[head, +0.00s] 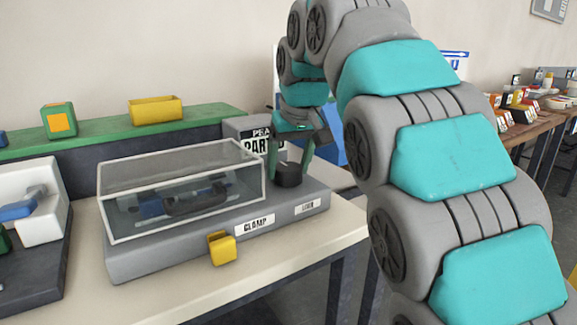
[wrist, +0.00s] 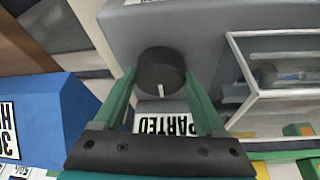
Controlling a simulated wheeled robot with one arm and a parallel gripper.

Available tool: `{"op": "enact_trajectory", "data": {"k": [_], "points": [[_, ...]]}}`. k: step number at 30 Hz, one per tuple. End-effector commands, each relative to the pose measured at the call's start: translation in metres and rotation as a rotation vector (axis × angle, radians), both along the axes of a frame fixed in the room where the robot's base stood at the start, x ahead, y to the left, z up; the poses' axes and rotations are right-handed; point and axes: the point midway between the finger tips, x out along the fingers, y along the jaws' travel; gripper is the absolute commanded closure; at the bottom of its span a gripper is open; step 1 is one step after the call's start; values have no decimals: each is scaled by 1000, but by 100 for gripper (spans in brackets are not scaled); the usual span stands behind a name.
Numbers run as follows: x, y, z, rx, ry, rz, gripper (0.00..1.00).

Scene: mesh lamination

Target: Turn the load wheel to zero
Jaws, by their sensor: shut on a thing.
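The load wheel (head: 289,175) is a black round knob on top of the right end of the grey machine base (head: 180,255). In the wrist view the load wheel (wrist: 160,68) shows a white pointer mark on its top, pointing down the picture towards the PARTED sign. My gripper (head: 288,170) comes down over the wheel from above. Its two green fingers lie on either side of the wheel, and it is shut on it. The wrist view shows my gripper (wrist: 161,77) the same way. No scale marks are readable around the wheel.
A clear-lidded case (head: 180,190) covers the clamp left of the wheel. A yellow lever (head: 222,248) sticks out at the front, beside the CLAMP label (head: 255,224). A grey box with the PARTED sign (head: 262,142) stands close behind. A blue box (wrist: 50,115) is near my gripper.

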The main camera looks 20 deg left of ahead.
Motion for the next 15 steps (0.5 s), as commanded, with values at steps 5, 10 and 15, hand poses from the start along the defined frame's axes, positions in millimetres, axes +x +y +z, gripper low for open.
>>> {"op": "enact_trajectory", "data": {"k": [5,10,15], "points": [[0,0,0,0,0,2,82],[0,0,0,0,0,1,20],[0,0,0,0,0,0,1]]}}
